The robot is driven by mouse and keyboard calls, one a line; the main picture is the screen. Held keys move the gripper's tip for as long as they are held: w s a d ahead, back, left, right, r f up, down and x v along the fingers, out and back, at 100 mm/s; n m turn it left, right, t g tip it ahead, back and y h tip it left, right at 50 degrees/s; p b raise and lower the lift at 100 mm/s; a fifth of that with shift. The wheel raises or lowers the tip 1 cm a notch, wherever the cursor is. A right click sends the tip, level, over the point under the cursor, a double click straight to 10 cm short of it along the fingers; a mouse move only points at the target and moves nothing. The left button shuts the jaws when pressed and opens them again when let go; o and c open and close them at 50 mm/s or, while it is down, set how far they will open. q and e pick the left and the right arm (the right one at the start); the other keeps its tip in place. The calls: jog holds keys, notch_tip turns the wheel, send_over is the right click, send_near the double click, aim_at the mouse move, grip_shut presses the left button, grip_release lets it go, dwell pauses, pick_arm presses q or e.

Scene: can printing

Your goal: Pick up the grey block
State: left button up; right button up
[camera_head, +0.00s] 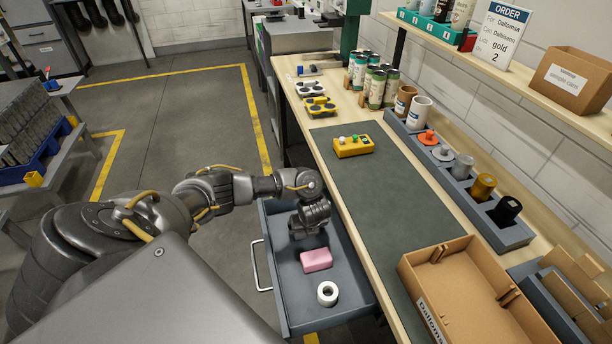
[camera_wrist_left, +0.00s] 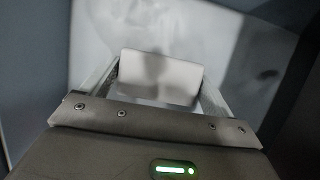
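My left gripper (camera_head: 310,220) points down into the back part of the open drawer (camera_head: 290,285). In the left wrist view a pale grey block (camera_wrist_left: 160,78) lies between the two fingers, which stand wide apart. The fingers' inner sides are close to the block's two ends; I cannot tell if they touch it. The block does not show in the head view, where the gripper covers that part of the drawer. My right gripper is not in view.
A pink block (camera_head: 316,260) and a white tape roll (camera_head: 327,293) lie in the drawer in front of the gripper. The workbench edge (camera_head: 352,240) runs along the drawer's right. A yellow button box (camera_head: 353,147) and an open cardboard box (camera_head: 470,295) stand on the bench.

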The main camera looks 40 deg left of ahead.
pick_arm(q)
jog(key=c, duration=0.5)
jog(key=shift+r, duration=0.45)
notch_tip(320, 180, up, 2)
jog(key=shift+r+p, duration=0.25)
jog(key=shift+p, duration=0.4)
jog(key=s+d+r+p, duration=0.2)
jog(key=s+r+p, duration=0.1)
jog(key=s+p, duration=0.1)
jog(key=s+d+r+p, duration=0.2)
jog(key=s+r+p, duration=0.1)
jog(key=s+p, duration=0.1)
jog(key=s+d+r+p, duration=0.2)
jog(key=s+r+p, duration=0.1)
jog(key=p, duration=0.3)
jog(key=shift+s+d+r, duration=0.1)
jog(key=shift+s+r, duration=0.25)
jog(key=shift+s, duration=0.45)
